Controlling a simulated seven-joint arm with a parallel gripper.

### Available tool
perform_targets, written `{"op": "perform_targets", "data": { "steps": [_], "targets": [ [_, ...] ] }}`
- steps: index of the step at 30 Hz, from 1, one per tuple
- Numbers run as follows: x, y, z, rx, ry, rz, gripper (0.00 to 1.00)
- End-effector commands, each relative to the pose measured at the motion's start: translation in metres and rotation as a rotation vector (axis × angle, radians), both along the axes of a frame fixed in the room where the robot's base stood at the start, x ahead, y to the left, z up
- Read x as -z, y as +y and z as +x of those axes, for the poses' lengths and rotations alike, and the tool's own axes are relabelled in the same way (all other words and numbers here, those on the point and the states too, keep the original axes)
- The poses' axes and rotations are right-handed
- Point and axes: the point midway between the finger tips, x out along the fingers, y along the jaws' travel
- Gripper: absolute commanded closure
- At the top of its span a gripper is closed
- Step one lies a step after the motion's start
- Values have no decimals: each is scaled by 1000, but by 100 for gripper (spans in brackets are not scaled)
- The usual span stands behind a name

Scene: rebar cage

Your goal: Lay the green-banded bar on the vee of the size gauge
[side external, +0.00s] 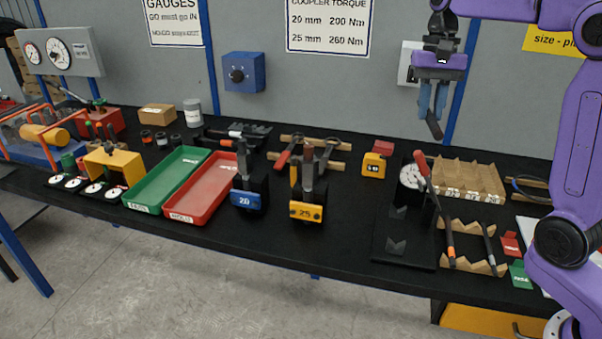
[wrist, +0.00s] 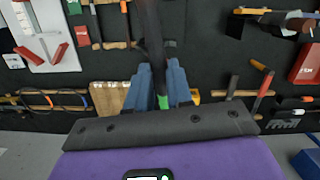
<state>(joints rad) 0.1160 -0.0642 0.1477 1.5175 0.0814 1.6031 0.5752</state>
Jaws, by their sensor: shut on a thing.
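My gripper (side external: 433,108) hangs high at the back right in the side view, above the bench near the wall. Its blue fingers are shut on a dark bar (side external: 434,128). In the wrist view the bar (wrist: 151,35) runs up from between the fingers (wrist: 152,90), with a green band (wrist: 164,102) at the grip. The size gauge (side external: 379,237) stands on the bench below and left of my gripper. It has a black base, a dial (side external: 412,176) and dark vee blocks (side external: 397,247). The bar is well clear of it.
An orange-banded bar (side external: 449,243) and another bar (side external: 489,244) lie across notched wooden strips (side external: 474,267) right of the gauge. A red-handled tool (side external: 424,170) is close to the dial. A notched wooden rack (side external: 466,178) stands behind. Red (side external: 203,187) and green (side external: 166,180) trays lie left.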

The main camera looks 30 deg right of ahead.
Motion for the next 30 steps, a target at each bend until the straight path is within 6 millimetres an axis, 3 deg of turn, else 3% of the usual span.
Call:
{"op": "perform_targets", "data": {
  "steps": [18, 30],
  "targets": [
    [1, -50, 104, 1081, 0, 1, 100],
    [9, -78, 142, 1565, 1, 2, 100]
  ]
}}
